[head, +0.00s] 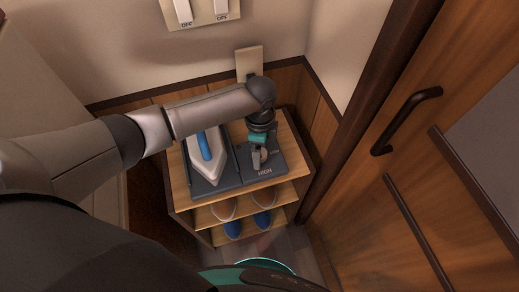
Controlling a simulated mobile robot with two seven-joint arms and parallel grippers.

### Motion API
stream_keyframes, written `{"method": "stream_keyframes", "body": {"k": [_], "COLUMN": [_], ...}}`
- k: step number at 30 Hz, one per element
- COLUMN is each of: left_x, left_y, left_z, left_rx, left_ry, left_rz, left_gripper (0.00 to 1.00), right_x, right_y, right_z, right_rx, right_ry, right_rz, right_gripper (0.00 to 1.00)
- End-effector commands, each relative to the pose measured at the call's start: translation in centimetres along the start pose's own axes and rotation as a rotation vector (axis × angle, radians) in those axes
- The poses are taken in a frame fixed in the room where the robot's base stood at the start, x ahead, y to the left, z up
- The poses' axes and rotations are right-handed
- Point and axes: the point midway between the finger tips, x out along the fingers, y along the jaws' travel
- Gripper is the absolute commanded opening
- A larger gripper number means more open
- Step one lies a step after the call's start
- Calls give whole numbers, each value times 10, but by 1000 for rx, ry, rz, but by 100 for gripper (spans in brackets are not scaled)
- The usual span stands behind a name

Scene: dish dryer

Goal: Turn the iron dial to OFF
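The iron (210,166), white with a blue handle, lies on a dark grey base (229,181) on top of a small wooden shelf. To its right is a dark panel with the label HIGH (265,172) at its front. A small pale dial (265,154) shows on this panel, partly covered by my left gripper. My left gripper (257,159) reaches down over the panel at the dial, its fingers beside or around it; I cannot tell which. The finger gap and the dial's pointing direction are too small to read.
Wall switches marked OFF (186,12) are above, and a wall plate (249,61) is behind. A wooden door with a dark handle (407,120) is at the right.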

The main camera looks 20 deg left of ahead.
Motion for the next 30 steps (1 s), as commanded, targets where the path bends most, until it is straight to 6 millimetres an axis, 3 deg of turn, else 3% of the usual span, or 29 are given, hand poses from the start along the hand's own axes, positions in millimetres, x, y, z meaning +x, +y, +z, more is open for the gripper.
{"method": "stream_keyframes", "body": {"k": [5,27,30], "left_x": [0,-1,-1], "left_y": [0,0,0], "left_z": [0,0,0], "left_rx": [0,0,0], "left_ry": [0,-1,-1], "left_rz": [0,1,1], "left_gripper": [82,0,0], "right_x": [0,0,0], "right_y": [-1,5,4], "right_z": [0,3,3], "right_rx": [1,-3,-3], "right_ry": [0,-5,-6], "right_rz": [-1,6,6], "right_gripper": [50,50,50]}}
